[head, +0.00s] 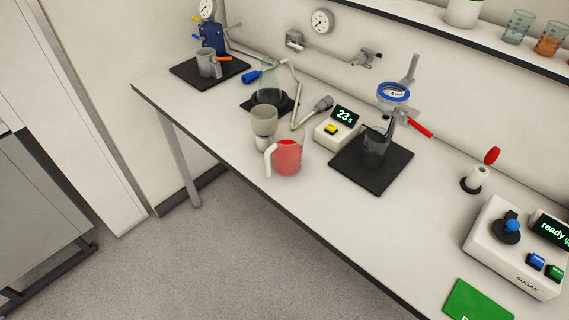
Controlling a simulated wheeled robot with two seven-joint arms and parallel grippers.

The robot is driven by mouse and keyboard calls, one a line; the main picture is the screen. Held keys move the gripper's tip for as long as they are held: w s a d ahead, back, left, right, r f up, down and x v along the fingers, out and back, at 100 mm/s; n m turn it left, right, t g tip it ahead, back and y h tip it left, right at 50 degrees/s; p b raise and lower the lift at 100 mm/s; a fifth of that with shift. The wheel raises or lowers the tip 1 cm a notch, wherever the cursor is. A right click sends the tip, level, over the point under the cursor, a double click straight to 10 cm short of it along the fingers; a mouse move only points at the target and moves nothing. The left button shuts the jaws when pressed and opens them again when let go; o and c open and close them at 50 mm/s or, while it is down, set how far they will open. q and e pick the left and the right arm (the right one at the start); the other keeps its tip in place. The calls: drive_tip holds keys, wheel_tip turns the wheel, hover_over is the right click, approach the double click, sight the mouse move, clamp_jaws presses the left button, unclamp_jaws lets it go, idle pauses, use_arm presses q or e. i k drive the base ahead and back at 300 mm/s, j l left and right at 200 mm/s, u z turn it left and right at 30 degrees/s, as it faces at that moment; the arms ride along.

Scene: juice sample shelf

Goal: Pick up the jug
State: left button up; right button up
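A clear jug (288,157) holding red liquid stands upright on the white bench, near its front edge, in the head view. Its pale handle (269,160) is on the left side. A grey-beige cup-shaped vessel (264,122) is close behind it to the left. Neither of my grippers shows in the head view, and nothing is holding the jug.
A device with a "23" display (343,117) and a dark mat (352,176) with a clamp stand are right of the jug. A flask (269,82) and tubing are behind. A sugar unit (510,262) is at right. The bench front between is clear.

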sight(286, 148)
drive_tip(key=k+j+z, duration=0.15)
drive_tip(key=k+j, duration=0.2)
drive_tip(key=k+j+z, duration=0.15)
drive_tip(key=k, duration=0.45)
drive_tip(key=j, duration=0.1)
